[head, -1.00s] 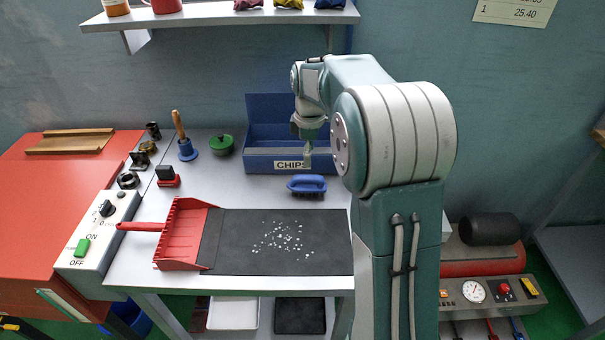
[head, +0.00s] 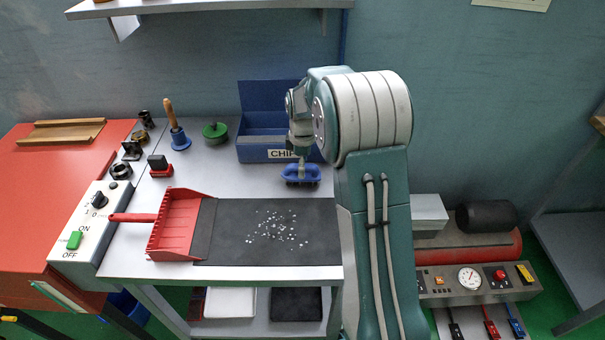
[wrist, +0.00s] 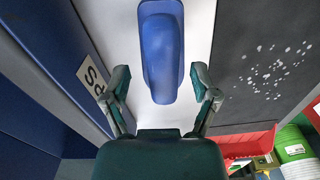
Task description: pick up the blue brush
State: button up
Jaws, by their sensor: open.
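The blue brush (head: 301,175) lies on the light cart top, in front of the chips bin and behind the dark mat. My gripper (head: 301,160) is right above it, pointing down. In the wrist view the brush (wrist: 161,50) shows its rounded handle, with its near end between the fingers. My gripper (wrist: 162,88) is open there, one finger on each side of the brush. I see clear gaps between the fingers and the handle. The bristles are mostly hidden under the brush body.
The blue chips bin (head: 262,151) stands just behind the brush. The dark mat (head: 285,248) with white chips lies in front, with a red dustpan (head: 175,226) at its left.

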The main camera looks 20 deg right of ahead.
jog(key=shift+a+f, duration=0.1)
jog(key=shift+f, duration=0.3)
jog(key=shift+a, duration=0.2)
jog(key=shift+c, duration=0.6)
grip_shut()
jog(key=shift+d, duration=0.1)
